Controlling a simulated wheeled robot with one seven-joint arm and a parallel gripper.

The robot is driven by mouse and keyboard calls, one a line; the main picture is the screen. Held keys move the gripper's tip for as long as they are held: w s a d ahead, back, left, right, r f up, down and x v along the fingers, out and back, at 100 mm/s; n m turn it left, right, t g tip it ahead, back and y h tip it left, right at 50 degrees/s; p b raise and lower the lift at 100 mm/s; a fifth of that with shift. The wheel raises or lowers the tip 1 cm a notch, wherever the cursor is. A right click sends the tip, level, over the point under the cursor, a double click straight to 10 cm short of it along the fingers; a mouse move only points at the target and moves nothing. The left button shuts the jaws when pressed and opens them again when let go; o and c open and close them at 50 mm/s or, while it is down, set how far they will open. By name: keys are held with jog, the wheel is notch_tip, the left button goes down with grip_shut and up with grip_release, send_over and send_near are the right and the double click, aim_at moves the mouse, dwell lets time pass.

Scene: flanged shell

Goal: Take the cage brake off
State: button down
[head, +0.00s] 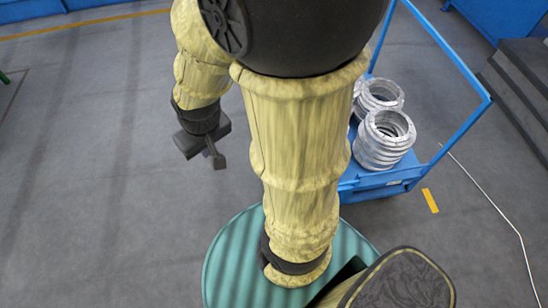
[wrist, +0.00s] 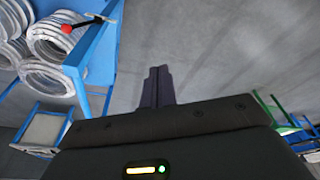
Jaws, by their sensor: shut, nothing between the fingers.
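The blue wheeled cage (head: 385,188) stands on the floor at the right of the head view, carrying stacked grey metal rings (head: 385,135). In the wrist view its blue frame (wrist: 106,30) is at the upper left. A red-tipped lever (wrist: 67,28) shows there in front of the rings; it looks like the brake, but I cannot be sure. My gripper (head: 218,162) hangs over bare floor, left of the cage in the head view. In the wrist view my gripper (wrist: 158,70) is shut and empty, its fingers together and apart from the lever. The brake does not show clearly in the head view.
Dark steps (head: 522,85) stand at the far right. A thin white cable (head: 500,213) crosses the floor right of the cage, near a yellow floor mark (head: 430,200). Blue cabinets stand along the top edge. The grey floor (head: 90,160) at left is clear.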

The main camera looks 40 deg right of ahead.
jog(key=d+f+m+g+h+b, duration=0.35)
jog(key=f+g+b, duration=0.3)
jog(key=f, duration=1.35)
jog(key=w+d+f+m+g+h+b, duration=0.1)
jog(key=w+d+f+h+b, duration=0.5)
jog(key=h, duration=0.4)
jog(key=shift+w+f+b, duration=0.25)
jog(key=shift+w+b, duration=0.1)
jog(key=shift+w, duration=0.1)
jog(key=p+x, duration=0.3)
jog(key=x, duration=1.1)
jog(key=shift+d+r+p, duration=0.1)
jog(key=shift+p, duration=0.2)
